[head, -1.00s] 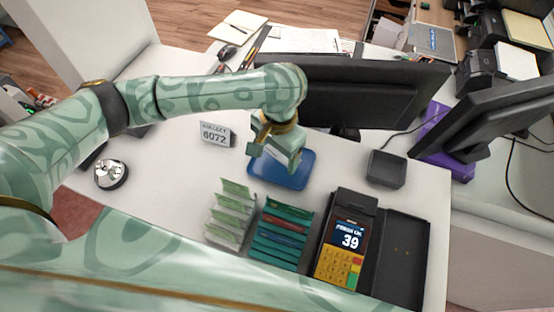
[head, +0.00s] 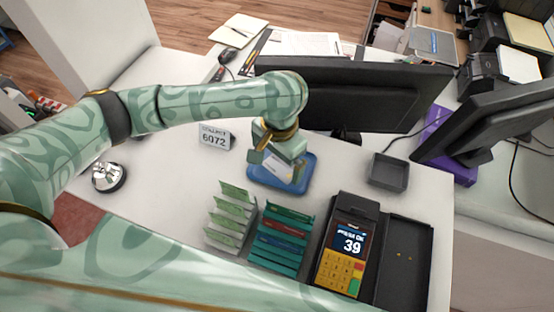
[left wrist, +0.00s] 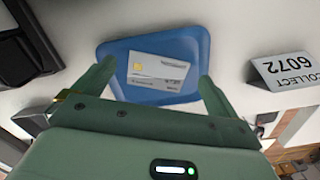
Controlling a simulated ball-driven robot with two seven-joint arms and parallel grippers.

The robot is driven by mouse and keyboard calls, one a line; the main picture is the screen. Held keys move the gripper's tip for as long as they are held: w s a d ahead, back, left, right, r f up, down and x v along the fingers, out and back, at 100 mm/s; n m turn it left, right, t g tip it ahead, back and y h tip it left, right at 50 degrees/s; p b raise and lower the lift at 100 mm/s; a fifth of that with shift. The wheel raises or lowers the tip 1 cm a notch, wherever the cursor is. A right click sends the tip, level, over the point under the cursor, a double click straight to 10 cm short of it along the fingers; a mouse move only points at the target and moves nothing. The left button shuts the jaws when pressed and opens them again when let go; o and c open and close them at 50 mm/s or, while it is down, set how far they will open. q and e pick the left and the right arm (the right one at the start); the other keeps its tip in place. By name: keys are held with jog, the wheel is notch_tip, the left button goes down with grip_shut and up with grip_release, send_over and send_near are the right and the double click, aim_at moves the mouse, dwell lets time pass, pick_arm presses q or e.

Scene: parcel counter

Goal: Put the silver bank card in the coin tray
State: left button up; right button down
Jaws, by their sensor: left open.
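The silver bank card (left wrist: 164,67) lies flat inside the shallow blue tray (left wrist: 112,48), with its gold chip at the left in the left wrist view. In the head view the blue tray (head: 262,181) sits on the white counter, partly covered by my left gripper. My left gripper (head: 278,167) is open above the tray. In the left wrist view, its fingers (left wrist: 156,76) stand wide on both sides of the card and appear clear of it. My right gripper is not in view.
A dark square tray (head: 389,172) stands right of the blue tray. In front are a green card rack (head: 231,213), a teal rack (head: 282,236) and a card terminal (head: 345,250). A monitor (head: 355,92) stands behind; a number sign (head: 215,136) and bell (head: 109,176) are left.

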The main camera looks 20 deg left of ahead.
aim_at(279, 169)
pick_arm(q)
notch_tip(279, 169, up, 11)
jog(key=p, duration=0.4)
jog(key=shift+w, duration=0.15)
jog(key=shift+d, duration=0.1)
